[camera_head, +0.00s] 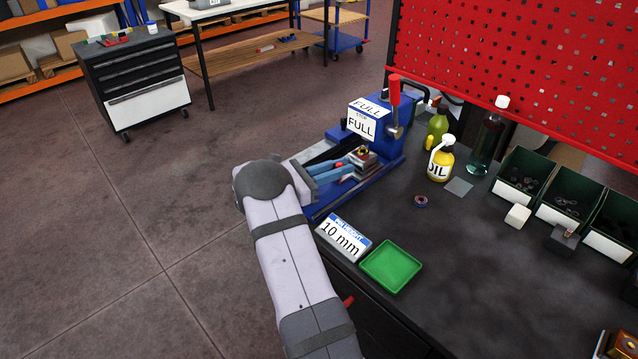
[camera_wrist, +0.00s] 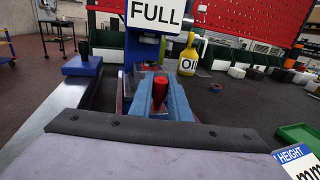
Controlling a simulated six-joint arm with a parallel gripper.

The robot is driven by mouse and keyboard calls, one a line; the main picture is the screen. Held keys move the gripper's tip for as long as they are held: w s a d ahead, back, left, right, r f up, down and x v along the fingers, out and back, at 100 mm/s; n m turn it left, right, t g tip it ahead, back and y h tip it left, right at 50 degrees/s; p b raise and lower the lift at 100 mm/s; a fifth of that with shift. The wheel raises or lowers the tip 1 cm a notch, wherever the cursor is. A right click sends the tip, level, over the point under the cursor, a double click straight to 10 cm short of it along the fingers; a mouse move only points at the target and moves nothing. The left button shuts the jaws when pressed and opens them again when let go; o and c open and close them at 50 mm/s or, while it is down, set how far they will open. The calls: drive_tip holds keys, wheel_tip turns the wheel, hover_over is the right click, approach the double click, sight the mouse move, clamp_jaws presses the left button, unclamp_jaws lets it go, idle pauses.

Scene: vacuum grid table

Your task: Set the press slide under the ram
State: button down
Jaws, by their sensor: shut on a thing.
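The blue press (camera_head: 385,130) stands on the bench with a white FULL sign on its front and a red-handled lever (camera_head: 394,90). Its metal slide (camera_head: 366,164) sits on the blue base just in front of the press body, with a small dark and yellowish part (camera_head: 363,151) on top. My gripper (camera_head: 342,171) has its two blue fingers shut on the slide's red knob (camera_wrist: 160,92). In the wrist view the gripper (camera_wrist: 158,80) points toward the press. The FULL sign (camera_wrist: 156,14) hides the ram there, so I cannot tell how the slide lines up under it.
A 10 mm height sign (camera_head: 342,238) and a green tray (camera_head: 390,266) lie at the bench's front edge. A yellow oil bottle (camera_head: 440,160), a small ring (camera_head: 421,201) and green bins (camera_head: 524,172) are to the right. The middle of the bench is mostly clear.

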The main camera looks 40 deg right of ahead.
drive_tip(key=d, duration=0.2)
drive_tip(key=shift+d, duration=0.3)
drive_tip(key=shift+r, duration=0.15)
drive_tip(key=c, duration=2.1)
unclamp_jaws()
drive_tip(key=o, duration=0.4)
drive_tip(key=shift+d, duration=0.2)
drive_tip(key=shift+o, duration=0.2)
drive_tip(key=shift+a, duration=0.2)
drive_tip(key=b+v, duration=0.2)
drive_tip(key=v, duration=0.4)
drive_tip(key=shift+w+a, duration=0.15)
drive_tip(key=shift+a, duration=0.4)
